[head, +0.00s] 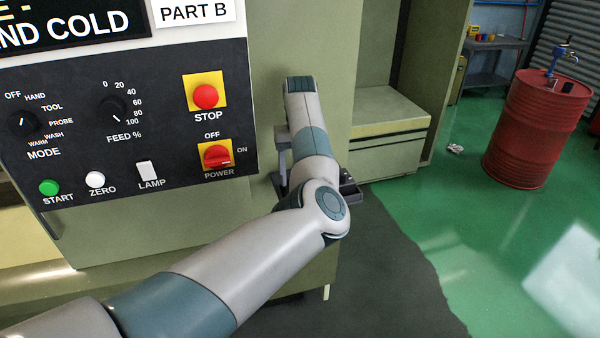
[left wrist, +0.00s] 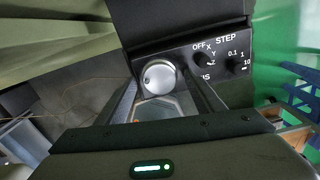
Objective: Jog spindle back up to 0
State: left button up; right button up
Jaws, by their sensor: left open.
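In the left wrist view, a silver round jog dial (left wrist: 158,76) sits on a black control box (left wrist: 185,30). Beside it are an axis selector knob (left wrist: 202,60), marked OFF, X, Y and Z, and a step selector knob (left wrist: 235,65), marked 0.1, 1 and 10. My left gripper (left wrist: 163,97) is open, its two fingers reaching toward the dial on either side. I cannot tell whether they touch it. In the head view, my left arm covers most of the box area and my gripper is not clear. The spindle and my right gripper do not show.
The black machine panel (head: 130,125) carries a red STOP button (head: 205,96), a red POWER switch (head: 216,156), a green START button (head: 49,187) and a white ZERO button (head: 95,180). A red drum (head: 530,130) stands at right. Green floor (head: 450,220) lies open before it.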

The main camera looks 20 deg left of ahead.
pick_arm(q)
jog(key=c, duration=1.1)
jog(key=shift+o, duration=0.2)
jog(key=shift+m+b, duration=0.3)
jog(key=shift+m+b, duration=0.55)
jog(key=shift+m, duration=0.25)
jog(key=m+b, duration=0.2)
jog(key=m, duration=0.2)
jog(key=m+b, duration=0.2)
jog(key=m, duration=0.1)
jog(key=shift+m, duration=0.4)
jog(key=m+b, duration=0.2)
jog(key=m, duration=0.2)
jog(key=shift+a, duration=0.1)
jog(key=shift+r, duration=0.1)
